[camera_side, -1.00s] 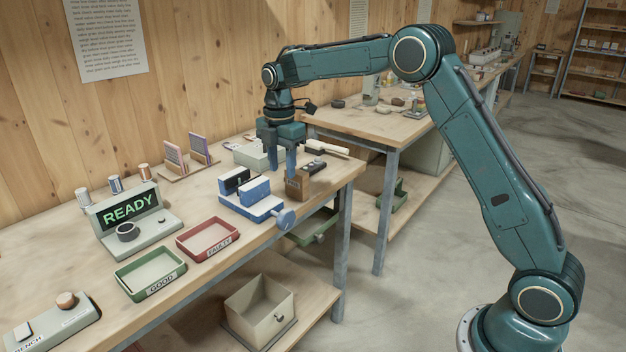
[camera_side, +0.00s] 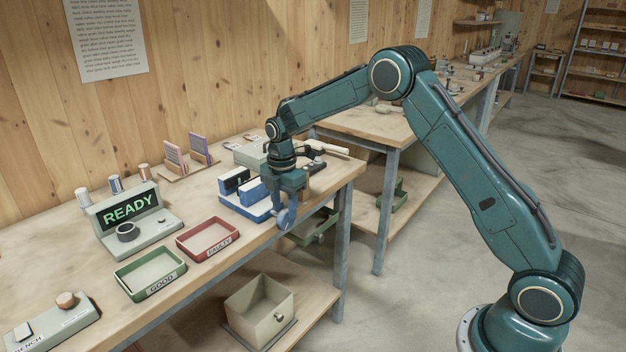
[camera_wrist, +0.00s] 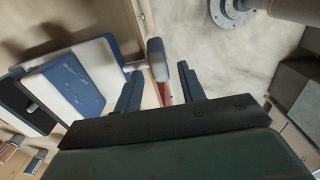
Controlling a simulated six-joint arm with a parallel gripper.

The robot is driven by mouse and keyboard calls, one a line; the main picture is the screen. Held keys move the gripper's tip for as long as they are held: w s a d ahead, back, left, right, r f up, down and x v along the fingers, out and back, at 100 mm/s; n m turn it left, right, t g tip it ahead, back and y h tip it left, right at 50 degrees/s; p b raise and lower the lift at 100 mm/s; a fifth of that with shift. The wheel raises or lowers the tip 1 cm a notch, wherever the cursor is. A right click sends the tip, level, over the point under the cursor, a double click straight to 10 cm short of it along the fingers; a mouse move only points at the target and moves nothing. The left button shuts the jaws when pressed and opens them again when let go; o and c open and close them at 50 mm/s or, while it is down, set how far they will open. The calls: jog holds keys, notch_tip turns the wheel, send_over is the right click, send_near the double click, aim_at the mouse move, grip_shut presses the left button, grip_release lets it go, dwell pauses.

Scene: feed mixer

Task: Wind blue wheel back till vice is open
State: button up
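The blue vice (camera_side: 247,207) stands at the bench's front edge; its blue and white jaw block (camera_wrist: 78,82) fills the left of the wrist view. A dark block with a small green patch (camera_wrist: 32,107) sits beside the jaw; I cannot tell whether it is clamped. The blue wheel (camera_wrist: 157,62) shows nearly edge-on between my fingertips in the wrist view. My gripper (camera_wrist: 160,80) is open, with a finger on each side of the wheel and visible gaps. In the side view my gripper (camera_side: 285,212) points down at the vice's front and mostly hides the wheel.
A red FAULTY tray (camera_side: 207,239) and a green GOOD tray (camera_side: 150,275) lie left of the vice. A grey unit (camera_side: 128,215) reads READY. A pale box (camera_side: 250,152) and a brown block stand behind my gripper. Floor in front of the bench is free.

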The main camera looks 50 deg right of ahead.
aim_at(279, 220)
jog(key=shift+f, duration=1.1)
grip_shut()
jog(key=shift+a+h, duration=0.15)
jog(key=shift+h, duration=0.35)
jog(key=shift+a+f+h, duration=0.15)
jog(key=shift+a+h, duration=0.15)
jog(key=shift+h, duration=0.85)
jog(key=shift+a+f+h, duration=0.1)
jog(key=shift+a+h, duration=0.15)
jog(key=shift+h, duration=0.9)
jog(key=shift+a+f+h, duration=0.15)
jog(key=shift+f+h, duration=0.05)
jog(key=shift+h, duration=1)
jog(key=shift+a+f+h, duration=0.15)
jog(key=shift+f+h, duration=0.05)
jog(key=shift+h, duration=1)
